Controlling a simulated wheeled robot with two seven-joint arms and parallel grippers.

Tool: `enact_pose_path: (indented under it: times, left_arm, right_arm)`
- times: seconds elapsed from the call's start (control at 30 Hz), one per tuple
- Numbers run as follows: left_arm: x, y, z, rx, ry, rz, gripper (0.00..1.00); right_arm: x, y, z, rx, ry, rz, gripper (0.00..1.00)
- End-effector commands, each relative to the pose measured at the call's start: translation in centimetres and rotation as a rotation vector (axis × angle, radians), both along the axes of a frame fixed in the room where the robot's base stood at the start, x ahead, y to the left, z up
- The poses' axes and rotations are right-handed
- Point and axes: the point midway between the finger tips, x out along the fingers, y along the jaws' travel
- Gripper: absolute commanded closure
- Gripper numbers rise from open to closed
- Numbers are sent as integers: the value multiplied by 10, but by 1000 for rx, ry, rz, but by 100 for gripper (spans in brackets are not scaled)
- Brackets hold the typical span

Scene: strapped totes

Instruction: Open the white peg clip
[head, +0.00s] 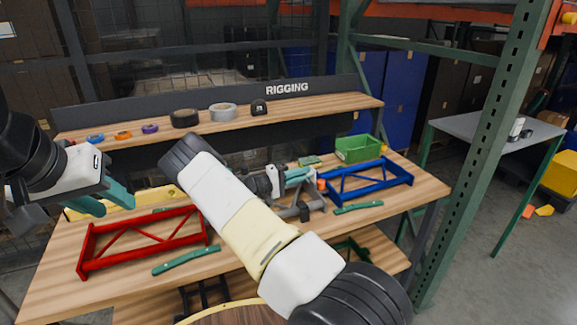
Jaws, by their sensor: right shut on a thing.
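I cannot make out the white peg clip; it may be hidden by my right gripper or arm. My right gripper (308,175), with teal fingers, is at the middle of the workbench, above a grey metal fixture (298,211) and beside a small orange piece (321,185). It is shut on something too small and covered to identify. My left gripper (109,203), also teal-fingered, hangs over the bench's left side. Its fingers are apart, with nothing seen between them.
A red frame (145,240), a blue frame (372,181) and green bars (187,262) lie on the wooden bench (60,290). A green bin (357,149) stands at the back right. Tape rolls (223,112) line the raised shelf. A green rack post (487,150) rises at right.

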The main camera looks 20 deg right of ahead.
Motion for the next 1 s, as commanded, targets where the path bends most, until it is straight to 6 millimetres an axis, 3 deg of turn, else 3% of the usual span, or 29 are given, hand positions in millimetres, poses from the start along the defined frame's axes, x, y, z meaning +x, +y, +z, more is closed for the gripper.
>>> enact_pose_path:
  times: [0.77, 0.8, 0.87, 0.9, 1.0]
  left_arm:
    - [0, 0, 0, 0, 0, 0, 64]
    - [0, 0, 0, 0, 0, 0, 64]
    - [0, 0, 0, 0, 0, 0, 64]
    - [0, 0, 0, 0, 0, 0, 64]
    - [0, 0, 0, 0, 0, 0, 64]
  right_arm:
    - [-1, 3, -4, -100, -7, -2, 100]
    - [-1, 3, -4, -100, -7, -2, 85]
    - [-1, 3, -5, -100, -7, -2, 74]
    - [-1, 4, -5, -99, -7, -2, 69]
    - [-1, 4, -5, -99, -7, -2, 69]
